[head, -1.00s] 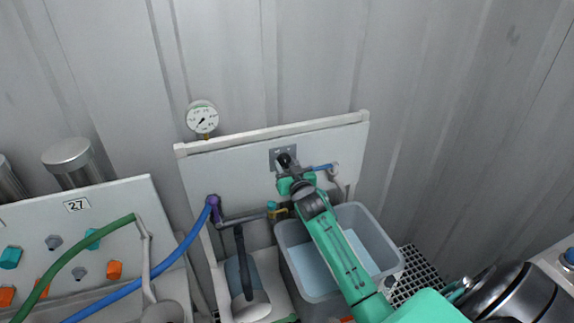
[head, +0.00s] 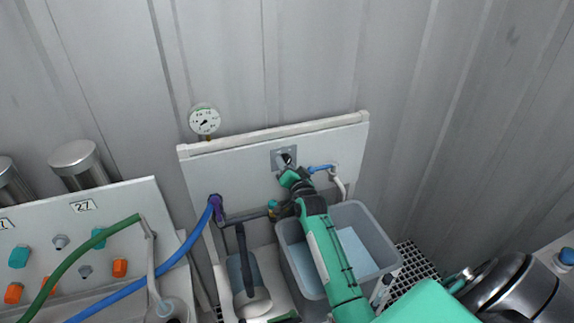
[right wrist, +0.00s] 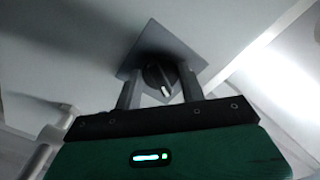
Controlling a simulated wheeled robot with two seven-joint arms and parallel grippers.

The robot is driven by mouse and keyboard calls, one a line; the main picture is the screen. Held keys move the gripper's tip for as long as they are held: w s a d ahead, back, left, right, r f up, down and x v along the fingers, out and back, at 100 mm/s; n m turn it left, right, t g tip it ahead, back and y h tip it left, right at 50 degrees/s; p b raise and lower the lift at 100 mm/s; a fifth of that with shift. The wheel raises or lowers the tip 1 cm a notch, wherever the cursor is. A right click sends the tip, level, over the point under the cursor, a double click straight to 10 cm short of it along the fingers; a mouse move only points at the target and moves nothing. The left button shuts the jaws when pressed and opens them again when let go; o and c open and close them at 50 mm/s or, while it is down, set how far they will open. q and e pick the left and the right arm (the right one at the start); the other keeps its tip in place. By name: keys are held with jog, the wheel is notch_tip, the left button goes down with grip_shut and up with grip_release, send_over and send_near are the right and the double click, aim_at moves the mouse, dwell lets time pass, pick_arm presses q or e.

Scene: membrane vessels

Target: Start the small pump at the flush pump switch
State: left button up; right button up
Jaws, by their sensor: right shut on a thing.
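The flush pump switch is a black rotary knob on a square grey plate (head: 276,158) on the white panel. In the right wrist view, the switch knob (right wrist: 157,72) shows with a pale mark at its lower edge. My right gripper (right wrist: 160,86) has one grey finger on each side of the knob and is shut on it. In the head view, my right gripper (head: 287,168) reaches the switch from below and partly covers it. The small pump cannot be made out for certain. My left gripper is not in view.
A pressure gauge (head: 204,120) stands above the panel's left end. A grey tub (head: 382,250) sits below my right forearm. Blue (head: 150,278) and green hoses (head: 75,250) cross at left, by a panel of coloured knobs.

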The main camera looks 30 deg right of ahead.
jog(key=shift+m, duration=0.3)
jog(key=o, duration=1)
jog(key=shift+c, duration=0.2)
jog(key=b+v, duration=0.2)
jog(key=v, duration=1.1)
jog(key=shift+s+a+b, duration=0.2)
jog(key=shift+s+b, duration=0.15)
jog(key=shift+b, duration=0.05)
